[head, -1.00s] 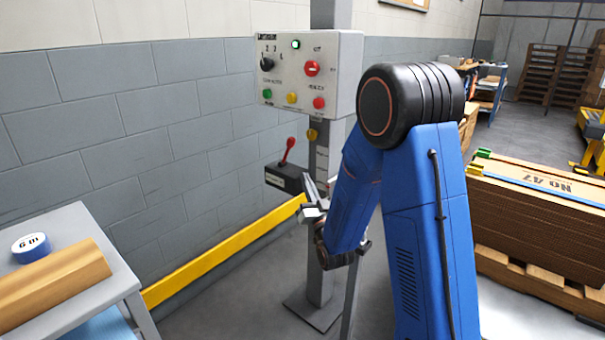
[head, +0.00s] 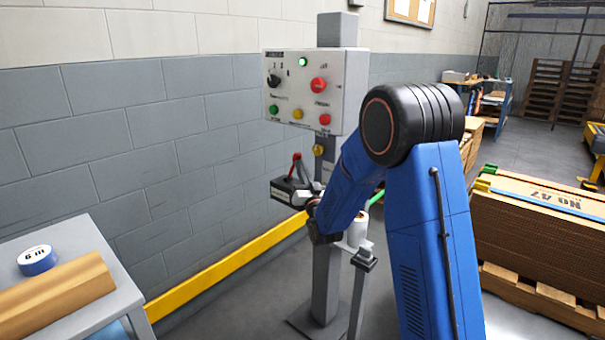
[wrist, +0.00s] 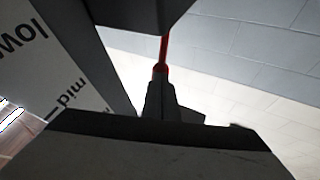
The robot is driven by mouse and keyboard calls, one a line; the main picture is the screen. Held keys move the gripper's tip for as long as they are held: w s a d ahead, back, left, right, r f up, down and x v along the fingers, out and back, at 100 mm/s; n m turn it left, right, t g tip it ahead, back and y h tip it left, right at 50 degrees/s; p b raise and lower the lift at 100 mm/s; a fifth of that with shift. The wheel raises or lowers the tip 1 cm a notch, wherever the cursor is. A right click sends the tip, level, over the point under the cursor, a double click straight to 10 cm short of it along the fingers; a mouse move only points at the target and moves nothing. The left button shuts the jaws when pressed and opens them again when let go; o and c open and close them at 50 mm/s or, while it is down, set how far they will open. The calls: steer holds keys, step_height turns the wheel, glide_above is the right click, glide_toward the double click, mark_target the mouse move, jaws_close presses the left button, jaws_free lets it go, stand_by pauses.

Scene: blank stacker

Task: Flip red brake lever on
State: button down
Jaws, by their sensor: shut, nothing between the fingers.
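The red brake lever (head: 292,172) stands up from a small dark box (head: 281,187) on the grey post, leaning slightly right at its top. My gripper (head: 302,168) is close beside the lever on its right, partly in front of the box. In the wrist view, the red lever (wrist: 164,50) runs from the dark box (wrist: 135,12) to its red knob, just ahead of the shut fingers of my gripper (wrist: 161,90). The fingers hold nothing. They overlap the knob in view; whether they touch it, I cannot tell.
A control panel (head: 345,95) with buttons hangs above on the post (head: 327,265). A yellow rail (head: 225,268) runs along the wall. A table (head: 120,285) is at left. A stand with a white cylinder (head: 357,232) is close to my arm.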

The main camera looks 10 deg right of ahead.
steer(key=shift+r, duration=0.1)
stand_by(0.3)
steer(key=shift+w+a+r+n+g+y, duration=0.15)
steer(key=shift+w+a+r+n+g, duration=0.15)
steer(key=shift+w+r+n+g, duration=0.15)
steer(key=shift+w+a+r+n+g+y, duration=0.15)
steer(key=shift+w+a+r+n+g, duration=0.15)
steer(key=shift+r+g, duration=0.25)
steer(key=w+a+r+n+g, duration=0.1)
steer(key=w+a+n+g, duration=0.1)
steer(key=w+a+g, duration=0.2)
steer(key=shift+w+a+r+n+g, duration=0.15)
steer(key=shift+w+r+n+g, duration=0.2)
steer(key=shift+w, duration=0.65)
steer(key=shift+w+a+r, duration=0.1)
steer(key=shift+r, duration=0.15)
